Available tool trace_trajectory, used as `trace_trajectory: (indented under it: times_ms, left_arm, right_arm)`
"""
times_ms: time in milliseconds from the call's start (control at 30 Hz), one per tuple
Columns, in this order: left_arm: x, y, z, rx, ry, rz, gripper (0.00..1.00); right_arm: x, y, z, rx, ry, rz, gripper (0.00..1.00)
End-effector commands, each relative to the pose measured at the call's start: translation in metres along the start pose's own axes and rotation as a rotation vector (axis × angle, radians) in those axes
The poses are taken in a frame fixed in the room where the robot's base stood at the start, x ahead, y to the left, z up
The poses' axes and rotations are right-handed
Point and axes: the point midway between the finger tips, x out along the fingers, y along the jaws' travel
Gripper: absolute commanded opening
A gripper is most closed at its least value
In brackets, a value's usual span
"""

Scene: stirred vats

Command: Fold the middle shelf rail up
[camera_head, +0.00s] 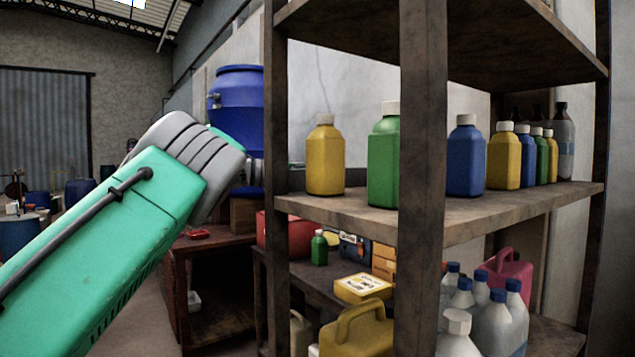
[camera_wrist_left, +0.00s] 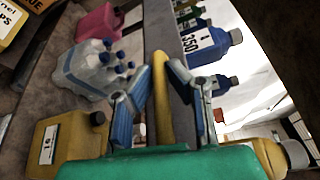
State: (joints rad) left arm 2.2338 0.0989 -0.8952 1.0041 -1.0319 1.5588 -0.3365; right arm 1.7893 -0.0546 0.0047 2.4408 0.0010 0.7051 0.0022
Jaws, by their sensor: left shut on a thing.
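The middle shelf (camera_head: 460,215) carries a row of bottles in the head view. A yellow bar (camera_wrist_left: 162,112), which looks like the shelf rail, stands along the shelf edge in the left wrist view. My left gripper (camera_wrist_left: 161,78) is shut on this bar, with one blue-grey finger on each side. In the head view my left arm comes in from the left towards the shelf's near left post. The gripper's fingers and the rail cannot be made out there. My right gripper is in neither view.
Yellow (camera_head: 325,160), green (camera_head: 383,160) and blue (camera_head: 465,160) bottles stand on the middle shelf. White bottles (camera_head: 498,325) and a yellow jug (camera_head: 357,332) are below. A front post (camera_head: 423,130) crosses the view. A blue drum (camera_head: 238,105) stands behind my arm.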

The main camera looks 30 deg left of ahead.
Motion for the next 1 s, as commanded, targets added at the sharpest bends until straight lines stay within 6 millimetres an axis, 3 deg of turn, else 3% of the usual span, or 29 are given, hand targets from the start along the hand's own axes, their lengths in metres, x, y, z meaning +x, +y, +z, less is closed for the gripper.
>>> trace_trajectory:
  times_ms: [367,400,433,467,800,1000]
  left_arm:
    - [0.003,0.005,-0.003,-0.002,0.010,0.010,0.00]
    - [0.003,0.006,-0.003,-0.002,0.010,0.010,0.20]
    - [0.003,0.006,-0.003,-0.003,0.010,0.010,0.30]
    - [0.003,0.006,-0.003,-0.003,0.010,0.010,0.33]
    - [-0.003,0.003,0.000,-0.001,0.003,0.004,0.33]
    - [-0.030,0.003,0.001,-0.002,0.001,0.003,0.33]
  right_arm:
    - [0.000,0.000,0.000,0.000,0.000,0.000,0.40]
    - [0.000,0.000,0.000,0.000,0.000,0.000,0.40]
    - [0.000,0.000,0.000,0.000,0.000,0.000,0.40]
    - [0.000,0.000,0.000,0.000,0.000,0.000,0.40]
    - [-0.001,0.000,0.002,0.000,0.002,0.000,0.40]
    - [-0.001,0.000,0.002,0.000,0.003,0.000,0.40]
